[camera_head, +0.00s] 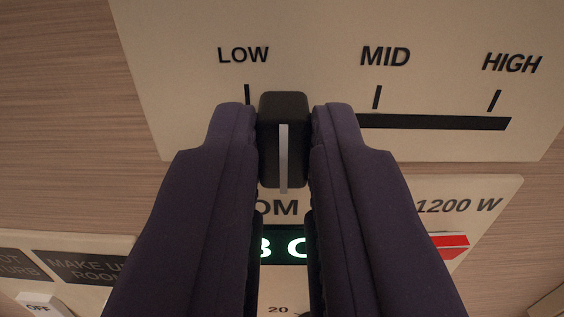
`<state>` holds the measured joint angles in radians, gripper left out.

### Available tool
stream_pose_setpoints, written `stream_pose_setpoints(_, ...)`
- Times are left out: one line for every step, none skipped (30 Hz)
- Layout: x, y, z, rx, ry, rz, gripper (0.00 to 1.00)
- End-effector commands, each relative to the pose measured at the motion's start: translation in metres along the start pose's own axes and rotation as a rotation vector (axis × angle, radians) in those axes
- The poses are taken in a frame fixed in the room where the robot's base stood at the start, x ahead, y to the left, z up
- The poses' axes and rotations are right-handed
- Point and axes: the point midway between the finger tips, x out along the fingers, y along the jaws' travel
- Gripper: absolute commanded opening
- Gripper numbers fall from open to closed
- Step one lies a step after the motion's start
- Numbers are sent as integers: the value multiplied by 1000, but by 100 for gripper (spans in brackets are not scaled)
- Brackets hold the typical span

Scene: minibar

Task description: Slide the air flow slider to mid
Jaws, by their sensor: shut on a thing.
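The air flow slider knob (284,108) is a black block with a light grey line down its front. It sits a little right of the LOW tick and left of the MID label (385,56) and its tick. My gripper (284,140) has its two dark purple fingers shut on the knob, one on each side. The black slot (440,121) runs right from the knob to below the HIGH label (510,63). The fingers hide the left end of the slot.
Below is another panel with a green lit display (284,246), partly hidden by my fingers, and a red marking (452,246). At lower left are a dark MAKE UP ROOM plate (88,268) and an OFF switch (40,306). The slot right of the knob is clear.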

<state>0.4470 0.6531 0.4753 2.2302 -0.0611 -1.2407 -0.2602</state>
Motion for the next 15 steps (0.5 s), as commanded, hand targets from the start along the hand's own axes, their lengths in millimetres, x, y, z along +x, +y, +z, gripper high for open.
stream_pose_setpoints(0, 11, 2, -3, 5, 5, 0)
stream_pose_setpoints(0, 16, 2, -3, 4, 4, 0)
stream_pose_setpoints(0, 22, 3, -3, 3, 5, 0)
stream_pose_setpoints(0, 26, 2, -3, 3, 5, 0)
stream_pose_setpoints(0, 28, 2, -3, 3, 3, 0)
stream_pose_setpoints(0, 30, 1, -3, 2, 3, 0)
stream_pose_setpoints(-1, 31, 1, -2, 1, 2, 0)
stream_pose_setpoints(-1, 32, 1, -2, 0, 2, 0)
stream_pose_setpoints(-1, 32, 1, -1, -1, 2, 0)
stream_pose_setpoints(-1, 31, 1, -1, -1, 2, 0)
stream_pose_setpoints(-1, 31, 0, -1, -1, 2, 0)
stream_pose_setpoints(-1, 31, 0, -1, -1, 2, 0)
stream_pose_setpoints(-1, 31, 0, -1, -1, 1, 0)
stream_pose_setpoints(-1, 31, 0, -2, -2, 1, 0)
stream_pose_setpoints(-1, 31, 1, -2, -2, 1, 21)
